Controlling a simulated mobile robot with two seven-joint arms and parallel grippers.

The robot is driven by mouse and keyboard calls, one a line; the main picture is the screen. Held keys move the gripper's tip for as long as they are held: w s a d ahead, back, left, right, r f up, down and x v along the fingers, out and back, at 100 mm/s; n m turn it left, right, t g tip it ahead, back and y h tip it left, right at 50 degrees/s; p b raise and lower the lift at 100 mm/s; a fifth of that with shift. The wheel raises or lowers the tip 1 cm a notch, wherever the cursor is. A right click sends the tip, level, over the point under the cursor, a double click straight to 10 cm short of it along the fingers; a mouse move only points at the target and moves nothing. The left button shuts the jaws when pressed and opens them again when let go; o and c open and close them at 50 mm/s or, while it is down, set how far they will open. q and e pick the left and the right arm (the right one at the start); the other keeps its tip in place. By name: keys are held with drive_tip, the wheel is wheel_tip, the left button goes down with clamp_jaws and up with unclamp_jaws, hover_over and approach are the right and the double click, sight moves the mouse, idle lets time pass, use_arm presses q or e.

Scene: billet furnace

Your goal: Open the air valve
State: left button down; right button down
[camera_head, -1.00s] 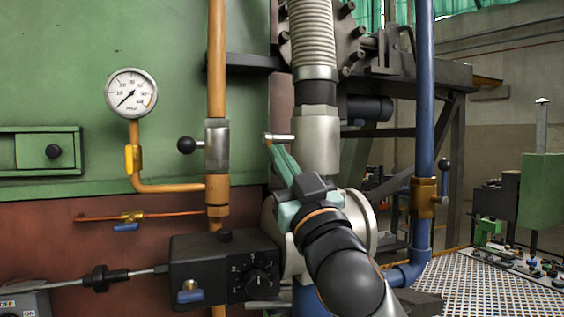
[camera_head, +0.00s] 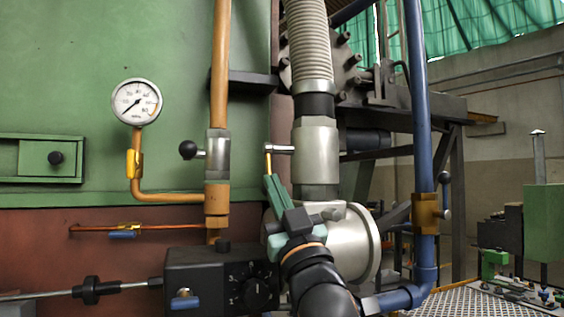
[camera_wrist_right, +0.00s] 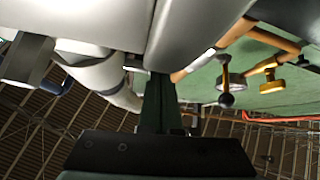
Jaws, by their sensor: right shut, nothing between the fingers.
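No label marks the air valve. A silver valve body (camera_head: 316,152) sits on the thick ribbed pipe, with a short horizontal lever (camera_head: 281,149) pointing left. In the right wrist view the green fingers (camera_wrist_right: 158,105) rise beside large grey surfaces. My left gripper is out of view.
An orange pipe (camera_head: 220,60) carries a silver valve with a black ball lever (camera_head: 187,150). A gauge (camera_head: 136,102) is on the green wall. A black control box (camera_head: 205,278) and a wide grey flanged pipe (camera_head: 352,245) are close to my right arm. Perforated flooring lies at lower right.

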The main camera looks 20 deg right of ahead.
drive_tip(key=shift+w+f, duration=0.45)
drive_tip(key=shift+w, duration=0.15)
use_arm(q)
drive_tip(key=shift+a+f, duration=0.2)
use_arm(e)
drive_tip(key=shift+w, duration=0.1)
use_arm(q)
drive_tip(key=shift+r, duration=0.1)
